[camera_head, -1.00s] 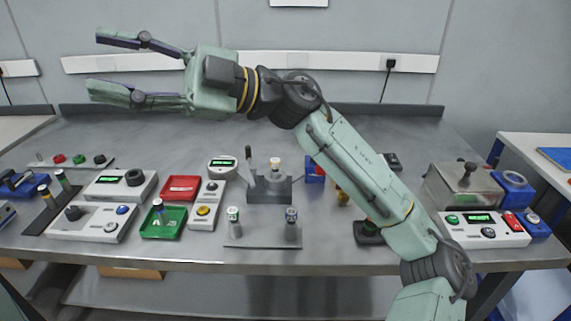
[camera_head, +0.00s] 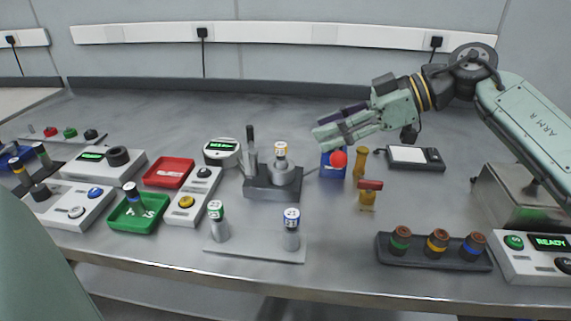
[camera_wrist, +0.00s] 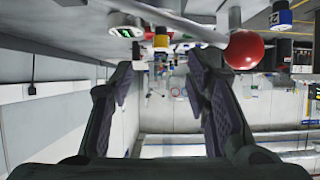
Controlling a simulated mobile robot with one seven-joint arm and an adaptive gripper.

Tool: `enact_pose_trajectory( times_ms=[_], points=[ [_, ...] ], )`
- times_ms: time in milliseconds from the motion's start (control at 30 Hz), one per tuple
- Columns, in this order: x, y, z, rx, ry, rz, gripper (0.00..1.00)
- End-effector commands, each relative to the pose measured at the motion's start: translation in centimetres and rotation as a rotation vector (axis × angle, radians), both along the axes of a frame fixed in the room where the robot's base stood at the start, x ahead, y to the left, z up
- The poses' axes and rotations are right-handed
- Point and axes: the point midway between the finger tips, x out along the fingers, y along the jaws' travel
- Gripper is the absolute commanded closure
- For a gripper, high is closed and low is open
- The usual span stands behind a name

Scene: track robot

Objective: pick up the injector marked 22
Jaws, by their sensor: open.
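Several silver injectors with coloured, labelled tops stand about in the head view; the labels are too small for me to read 22 on any. A green-banded one (camera_head: 218,222) and a blue-banded one (camera_head: 291,230) stand upright on a grey plate (camera_head: 252,250). An orange-banded one (camera_head: 281,152) stands in a dark fixture (camera_head: 272,188). One (camera_head: 132,197) leans in the green tray (camera_head: 150,220). My gripper (camera_head: 318,131) is open and empty, pointing left above the back of the table, right of the fixture. Its spread fingers (camera_wrist: 160,78) show in the wrist view.
A red ball (camera_head: 339,159) is just below my gripper, also large in the wrist view (camera_wrist: 244,50). A blue box (camera_head: 331,170) and brass pieces (camera_head: 361,163) stand near it. A rack of capped cylinders (camera_head: 435,258) lies front right.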

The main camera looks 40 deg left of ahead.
Motion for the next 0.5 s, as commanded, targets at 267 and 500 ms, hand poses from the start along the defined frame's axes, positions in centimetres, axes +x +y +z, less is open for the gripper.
enact_pose_trajectory(
  times_ms=[267, 500],
  points=[
    [-1.4, 2.3, -1.3, 0.001, 0.001, 0.001, 0.56],
    [-3.1, 4.7, -2.7, 0.001, 0.001, 0.004, 0.56]
  ],
)
